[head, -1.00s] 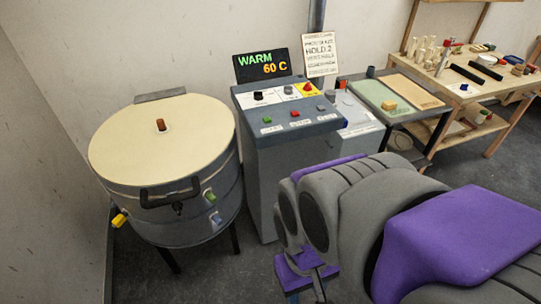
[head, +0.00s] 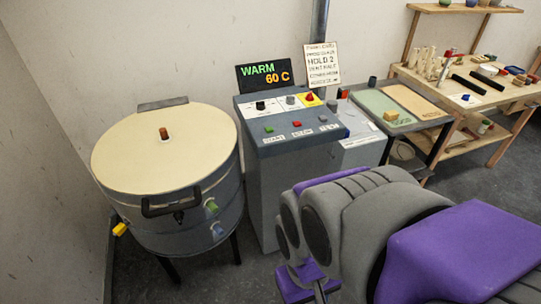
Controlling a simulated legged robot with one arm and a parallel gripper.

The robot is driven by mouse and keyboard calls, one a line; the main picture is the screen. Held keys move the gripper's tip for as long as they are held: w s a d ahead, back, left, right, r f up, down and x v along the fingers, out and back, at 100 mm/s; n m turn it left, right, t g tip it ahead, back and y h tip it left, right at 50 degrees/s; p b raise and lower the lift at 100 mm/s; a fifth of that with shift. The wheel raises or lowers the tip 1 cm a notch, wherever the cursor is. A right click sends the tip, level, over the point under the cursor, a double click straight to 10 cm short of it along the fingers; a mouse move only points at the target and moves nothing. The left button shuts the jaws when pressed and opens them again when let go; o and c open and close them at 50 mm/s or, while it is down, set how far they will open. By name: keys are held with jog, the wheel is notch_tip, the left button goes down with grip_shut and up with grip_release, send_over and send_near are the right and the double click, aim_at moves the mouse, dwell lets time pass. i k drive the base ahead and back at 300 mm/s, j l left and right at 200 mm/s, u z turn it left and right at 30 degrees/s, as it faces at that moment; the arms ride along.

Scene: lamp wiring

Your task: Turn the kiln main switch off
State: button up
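The kiln's control console (head: 290,145) stands in the middle of the head view, a grey cabinet with a sloped top. On its upper panel, a red knob (head: 309,97) sits on a yellow patch at the right; I cannot read its label. A black knob (head: 260,105) and a grey knob (head: 290,100) sit left of it. The display (head: 264,75) behind reads WARM 60 C. The round kiln (head: 165,150) stands at the left, its cream lid shut. My own grey and purple body parts fill the lower right. I can make out no gripper fingers.
Green, red and grey buttons line the console's lower panel. A sign (head: 322,65) stands behind it. A side table (head: 431,125) and a wooden workbench (head: 440,90) with several small items stand to the right. Some floor is bare between the kiln and the console.

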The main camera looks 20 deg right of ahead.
aim_at(309, 97)
jog(key=i+l, duration=0.25)
jog(key=l, duration=0.15)
jog(key=i+l, duration=0.2)
jog(key=l, duration=0.2)
jog(key=i+l, duration=0.25)
jog(key=l, duration=0.2)
